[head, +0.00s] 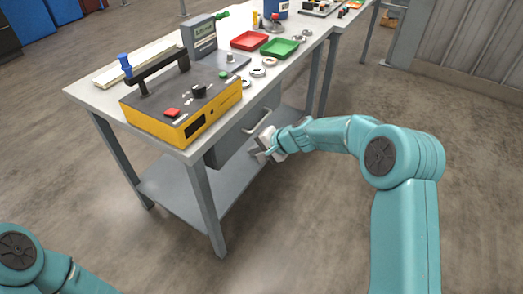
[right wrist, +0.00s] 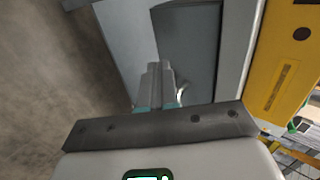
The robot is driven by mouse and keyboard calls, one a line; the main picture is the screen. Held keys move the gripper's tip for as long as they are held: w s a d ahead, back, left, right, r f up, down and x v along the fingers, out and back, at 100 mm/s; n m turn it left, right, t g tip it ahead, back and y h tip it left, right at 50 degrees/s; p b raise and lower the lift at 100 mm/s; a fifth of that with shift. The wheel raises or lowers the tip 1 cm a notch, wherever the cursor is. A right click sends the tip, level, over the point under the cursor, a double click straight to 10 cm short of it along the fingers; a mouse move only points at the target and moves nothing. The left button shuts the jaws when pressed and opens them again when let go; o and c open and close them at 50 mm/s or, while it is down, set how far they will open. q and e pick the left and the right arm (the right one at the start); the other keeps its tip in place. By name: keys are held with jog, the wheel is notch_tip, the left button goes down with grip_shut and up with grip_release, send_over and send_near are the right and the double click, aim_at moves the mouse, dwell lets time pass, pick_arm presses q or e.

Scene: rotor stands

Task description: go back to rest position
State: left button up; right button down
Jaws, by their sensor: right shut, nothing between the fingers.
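My right gripper (head: 260,148) is in front of the workbench, below the tabletop and close to the drawer handle. In the right wrist view its fingers (right wrist: 158,82) are together with nothing between them. I cannot tell whether the fingertips touch the drawer front. My left arm (head: 45,268) shows only in part at the bottom left of the head view, and its gripper is out of the picture.
The workbench (head: 92,98) has a grey drawer (head: 228,146) with a handle (head: 257,121) and a lower shelf (head: 180,195). On top are a yellow machine (head: 212,118), a red tray (head: 249,40), a green tray (head: 279,48) and several metal rings. Floor (head: 300,235) in front is clear.

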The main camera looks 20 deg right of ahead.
jog(key=s+f+n+g+h+p, duration=0.2)
jog(key=s+f+n+g, duration=0.15)
jog(key=s+f, duration=1.1)
jog(key=s+a+f+n+g+p, duration=0.1)
jog(key=s+a+n, duration=0.1)
jog(key=s, duration=0.8)
jog(key=s+a+f+n+g, duration=0.2)
jog(key=s+a, duration=0.1)
jog(key=s, duration=0.8)
jog(key=shift+s+a+p, duration=0.2)
jog(key=shift+s+p, duration=0.1)
jog(key=shift+p, duration=0.05)
